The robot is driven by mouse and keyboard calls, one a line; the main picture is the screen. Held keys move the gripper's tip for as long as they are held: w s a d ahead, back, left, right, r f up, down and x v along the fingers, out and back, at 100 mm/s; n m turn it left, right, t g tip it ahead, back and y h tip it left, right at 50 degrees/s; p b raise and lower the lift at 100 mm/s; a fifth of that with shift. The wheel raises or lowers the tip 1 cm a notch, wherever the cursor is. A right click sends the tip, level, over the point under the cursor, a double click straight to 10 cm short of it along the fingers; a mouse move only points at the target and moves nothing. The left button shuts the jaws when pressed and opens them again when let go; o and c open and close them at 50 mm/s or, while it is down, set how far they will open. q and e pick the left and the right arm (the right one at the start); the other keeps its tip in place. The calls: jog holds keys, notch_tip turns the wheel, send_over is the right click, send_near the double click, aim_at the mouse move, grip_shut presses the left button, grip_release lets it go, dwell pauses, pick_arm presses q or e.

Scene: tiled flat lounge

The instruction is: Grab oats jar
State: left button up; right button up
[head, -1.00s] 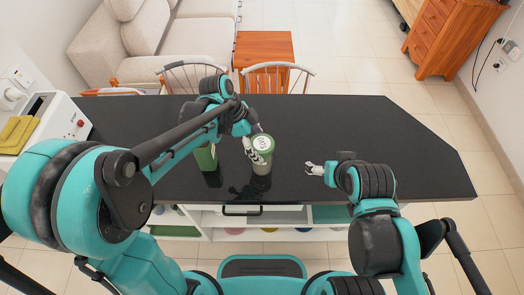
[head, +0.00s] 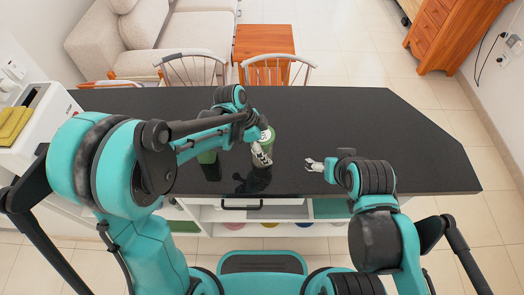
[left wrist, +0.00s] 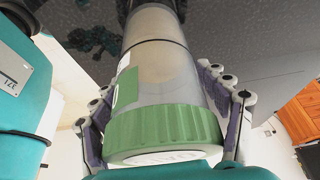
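The oats jar (head: 269,134) is a clear jar with a green lid, standing on the black counter. My left gripper (head: 262,156) partly hides it in the head view. In the left wrist view the jar (left wrist: 160,70) lies between the two fingers, its green lid nearest the camera. The left gripper (left wrist: 165,105) is open around the jar, one finger on each side, with what look like narrow gaps. My right gripper (head: 309,165) is open and empty over the counter, to the right of the jar.
A green container (head: 207,157) stands left of the jar, mostly hidden by my left arm. The black counter (head: 390,130) is clear on the right. Two chairs (head: 268,67) stand behind it. A white appliance (head: 40,125) is at the far left.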

pick_arm(q)
jog(key=c, duration=0.6)
jog(key=shift+c, duration=0.2)
jog(key=shift+r, duration=0.15)
jog(key=shift+c, duration=0.2)
